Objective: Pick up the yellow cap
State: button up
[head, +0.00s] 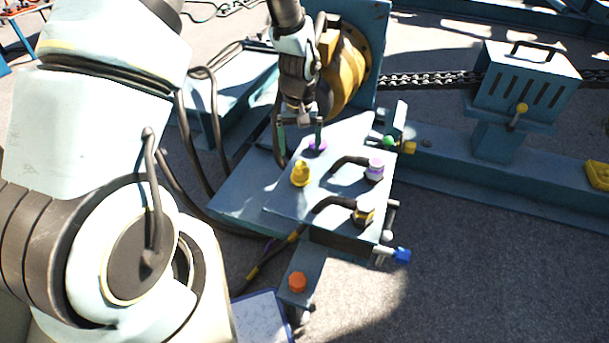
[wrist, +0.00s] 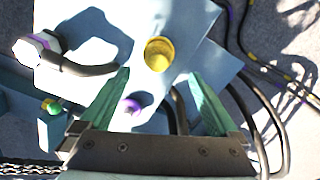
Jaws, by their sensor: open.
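The yellow cap (head: 301,174) stands on the blue-grey top plate (head: 335,185) of the box in the middle of the head view. In the wrist view the yellow cap (wrist: 159,53) is round and lies just ahead of the fingertips, roughly centred between them. My gripper (head: 300,142) is open and empty, pointing down over the far side of the plate; in the head view it is above and behind the cap. Its two green fingers (wrist: 159,78) are spread wide in the wrist view. I cannot tell the exact height gap between fingertips and cap.
A purple piece (head: 317,146) is on the plate near one finger. Two cabled plugs, one purple and white (head: 375,170), one yellow and black (head: 363,213), are to the right. Cables hang behind.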

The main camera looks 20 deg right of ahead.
aim_at(301, 163)
jog(key=shift+d+f, duration=0.15)
jog(key=shift+f, duration=3.75)
grip_shut()
